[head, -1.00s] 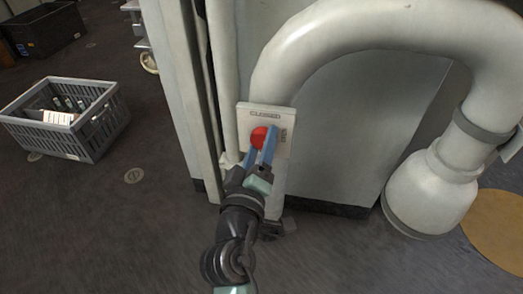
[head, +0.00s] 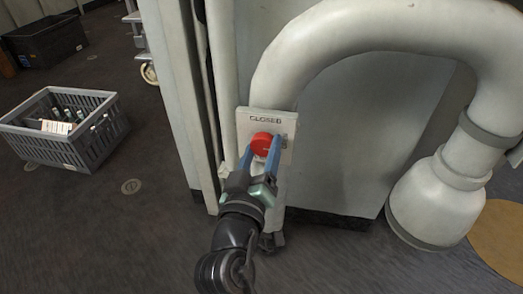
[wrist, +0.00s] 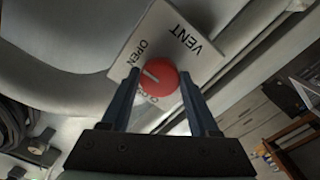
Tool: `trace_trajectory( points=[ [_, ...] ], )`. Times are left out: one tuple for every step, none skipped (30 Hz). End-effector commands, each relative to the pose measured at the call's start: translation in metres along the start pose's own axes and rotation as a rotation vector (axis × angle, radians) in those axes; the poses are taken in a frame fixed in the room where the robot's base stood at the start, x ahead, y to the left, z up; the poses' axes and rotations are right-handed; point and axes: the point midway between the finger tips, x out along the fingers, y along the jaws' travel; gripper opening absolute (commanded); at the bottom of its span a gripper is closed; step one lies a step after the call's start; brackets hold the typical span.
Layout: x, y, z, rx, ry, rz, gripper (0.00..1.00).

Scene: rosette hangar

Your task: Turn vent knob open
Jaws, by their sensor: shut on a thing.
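The round red vent knob (head: 261,144) sits on a pale plate (head: 265,117) fixed to the cabinet below the big pipe. In the wrist view the knob (wrist: 161,82) has a short white line, which points between the words OPEN and CLOSED. The word VENT is on the plate (wrist: 186,40) in that view, and CLOSED is partly hidden by the knob. My gripper (head: 262,152) is shut on the knob, with one blue finger on each side; its fingers also show in the wrist view (wrist: 159,80).
A thick white pipe (head: 340,27) arches over the plate and runs down at the right. A grey crate (head: 88,149) with bottles stands on the floor at the left. A black bin (head: 45,40) is behind it. The floor between crate and cabinet is clear.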

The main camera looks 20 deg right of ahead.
Motion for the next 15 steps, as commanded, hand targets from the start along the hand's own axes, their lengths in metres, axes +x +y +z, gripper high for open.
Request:
trace_trajectory(
  points=[
    [-0.0003, -0.0008, -0.0001, 0.004, 0.000, -0.002, 0.06],
    [-0.0003, -0.0008, -0.0001, 0.004, 0.000, -0.002, 0.06],
    [-0.0003, -0.0008, -0.0001, 0.004, 0.000, -0.002, 0.06],
    [-0.0003, -0.0008, -0.0001, 0.004, 0.000, -0.002, 0.06],
    [-0.0003, -0.0008, -0.0001, 0.004, 0.000, -0.002, 0.06],
    [-0.0003, -0.0008, -0.0001, 0.004, 0.000, -0.002, 0.67],
    [-0.0003, -0.0008, -0.0001, 0.004, 0.000, -0.002, 0.72],
    [-0.0003, -0.0008, -0.0001, 0.004, 0.000, -0.002, 0.77],
    [-0.0003, -0.0007, -0.0001, 0.003, 0.000, -0.002, 0.85],
    [-0.0003, -0.0007, -0.0001, 0.003, 0.000, -0.002, 0.90],
    [-0.0002, -0.0006, -0.0001, 0.002, 0.000, -0.002, 0.91],
    [-0.0002, -0.0005, -0.0001, 0.002, 0.000, -0.001, 0.91],
    [-0.0002, -0.0005, -0.0001, 0.002, 0.000, -0.001, 0.91],
    [-0.0002, -0.0004, -0.0001, 0.002, 0.000, -0.001, 0.91],
    [-0.0001, -0.0004, 0.0000, 0.001, 0.000, -0.001, 0.91]
  ],
)
